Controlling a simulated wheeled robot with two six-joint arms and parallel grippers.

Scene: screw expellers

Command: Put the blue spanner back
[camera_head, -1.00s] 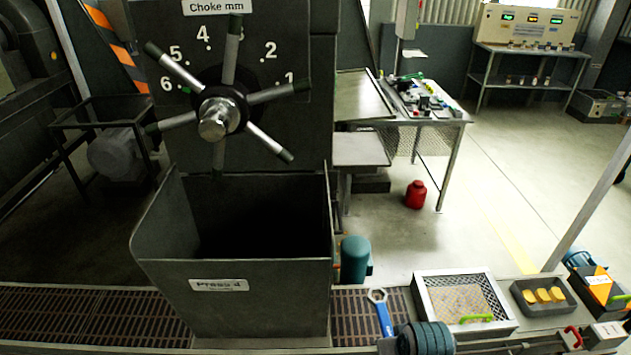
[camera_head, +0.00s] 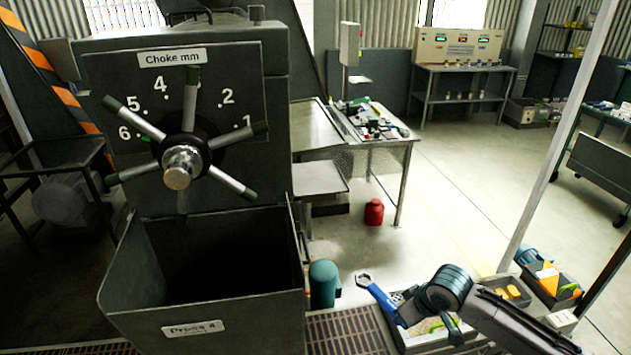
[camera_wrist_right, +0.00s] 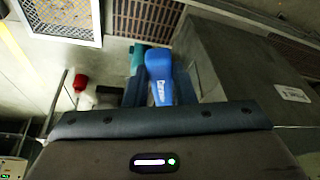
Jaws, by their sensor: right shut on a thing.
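The blue spanner (camera_head: 381,299) is in my right gripper (camera_head: 402,313) in the head view. Its pale metal ring end (camera_head: 363,280) points up and to the left, clear of the fingers. In the right wrist view its blue handle (camera_wrist_right: 159,78) stands out between the dark fingers of the gripper (camera_wrist_right: 160,94), which are shut on it. The spanner is to the right of the Press 4 bin (camera_head: 210,318). My left gripper is in neither view.
The choke wheel (camera_head: 180,165) with several spokes stands above the bin. A teal cylinder (camera_head: 323,284) stands beside the bin. A mesh tray (camera_head: 420,340) lies behind my right arm. A cluttered bench (camera_head: 395,137) and a red can (camera_head: 374,212) stand farther back.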

